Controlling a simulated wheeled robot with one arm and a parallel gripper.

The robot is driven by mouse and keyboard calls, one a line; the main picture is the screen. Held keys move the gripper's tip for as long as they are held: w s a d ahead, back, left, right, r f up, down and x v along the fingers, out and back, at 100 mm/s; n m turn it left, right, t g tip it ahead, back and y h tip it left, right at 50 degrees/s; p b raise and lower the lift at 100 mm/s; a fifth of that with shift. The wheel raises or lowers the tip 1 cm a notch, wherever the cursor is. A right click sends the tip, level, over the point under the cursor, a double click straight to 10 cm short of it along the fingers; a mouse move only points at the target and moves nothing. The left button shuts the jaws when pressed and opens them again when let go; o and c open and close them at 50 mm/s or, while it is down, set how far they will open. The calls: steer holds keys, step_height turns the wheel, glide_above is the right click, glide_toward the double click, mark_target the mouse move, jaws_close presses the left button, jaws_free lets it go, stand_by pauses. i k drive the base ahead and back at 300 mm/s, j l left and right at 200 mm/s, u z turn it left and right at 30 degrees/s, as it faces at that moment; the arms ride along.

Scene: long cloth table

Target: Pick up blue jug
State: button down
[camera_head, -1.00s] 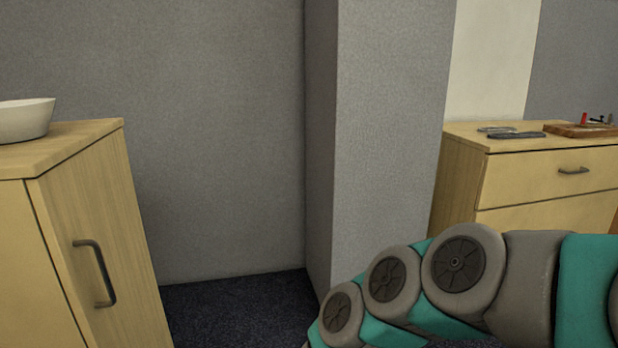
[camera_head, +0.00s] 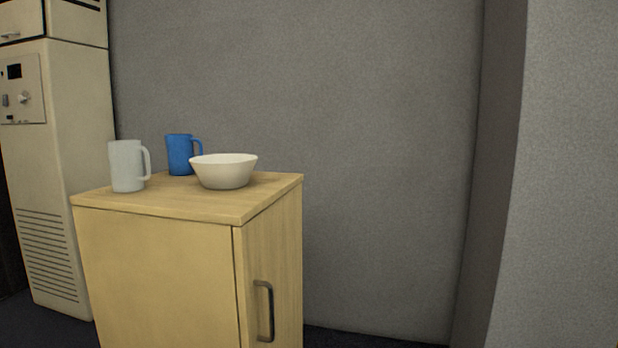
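The blue jug (camera_head: 179,154) stands upright on top of a light wooden cabinet (camera_head: 165,270), near its back edge. Its handle points right. A white bowl (camera_head: 225,174) sits to the right and in front of it, close to the jug's handle side. A pale grey jug (camera_head: 126,167) stands to the left and nearer the front, its handle also to the right. My gripper is not in view.
A tall cream-coloured unit (camera_head: 70,170) with a control panel and vents stands behind the cabinet on the left. A grey wall (camera_head: 380,160) is behind, with a projecting wall section (camera_head: 560,180) at the right. The cabinet's side has a dark handle (camera_head: 264,310).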

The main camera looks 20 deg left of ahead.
mark_target(180, 148)
steer(key=u, duration=1.6)
steer(key=i+j, duration=0.15)
steer(key=i, duration=0.25)
steer(key=i+j, duration=0.15)
steer(key=i, duration=0.25)
steer(key=i+j, duration=0.15)
steer(key=i, duration=0.25)
steer(key=k+l+u, duration=0.1)
steer(key=l, duration=0.25)
steer(key=j, duration=0.15)
steer(key=i+j+z, duration=0.2)
steer(key=k+l, duration=0.05)
steer(key=k, duration=0.05)
